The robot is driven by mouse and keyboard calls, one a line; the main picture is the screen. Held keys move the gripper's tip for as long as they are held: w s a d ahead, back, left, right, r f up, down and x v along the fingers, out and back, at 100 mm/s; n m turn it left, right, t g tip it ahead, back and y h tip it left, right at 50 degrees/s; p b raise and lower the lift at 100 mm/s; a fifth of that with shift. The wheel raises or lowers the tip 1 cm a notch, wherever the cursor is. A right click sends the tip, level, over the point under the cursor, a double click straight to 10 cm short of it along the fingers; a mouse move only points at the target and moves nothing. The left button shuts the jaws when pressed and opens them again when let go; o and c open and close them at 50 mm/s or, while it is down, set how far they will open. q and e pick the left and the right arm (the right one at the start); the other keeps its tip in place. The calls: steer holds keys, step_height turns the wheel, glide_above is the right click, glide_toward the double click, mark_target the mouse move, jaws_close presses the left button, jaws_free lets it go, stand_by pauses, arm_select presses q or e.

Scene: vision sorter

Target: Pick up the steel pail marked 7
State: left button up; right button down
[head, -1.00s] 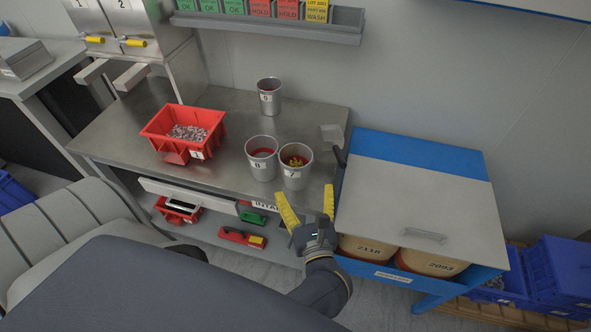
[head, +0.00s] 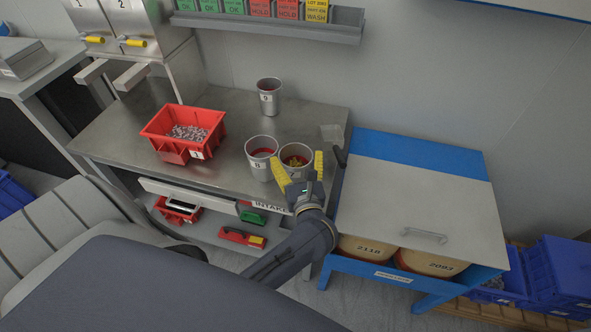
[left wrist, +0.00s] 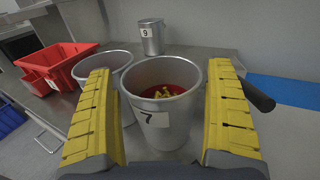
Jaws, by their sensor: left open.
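The steel pail marked 7 (left wrist: 160,122) stands upright on the steel table, with small yellow pieces inside over a red interior. In the head view this pail (head: 296,152) is partly hidden behind my left gripper (head: 299,172). The left gripper is open, with its yellow fingers on either side of pail 7. In the left wrist view the fingers (left wrist: 163,120) flank the pail, with a visible gap on the right; contact on the left cannot be told. My right gripper is not in view.
The pail marked 8 (head: 260,150) stands close to the left of pail 7. The pail marked 9 (head: 269,104) stands farther back. A red bin (head: 207,145) of metal parts is at left. A blue-framed cabinet (head: 415,200) stands right of the table. Bare steel lies behind pail 7.

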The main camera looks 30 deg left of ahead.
arm_select(q)
steer(key=shift+x, duration=0.95)
steer(key=shift+r, duration=0.1)
steer(key=c, duration=1.3)
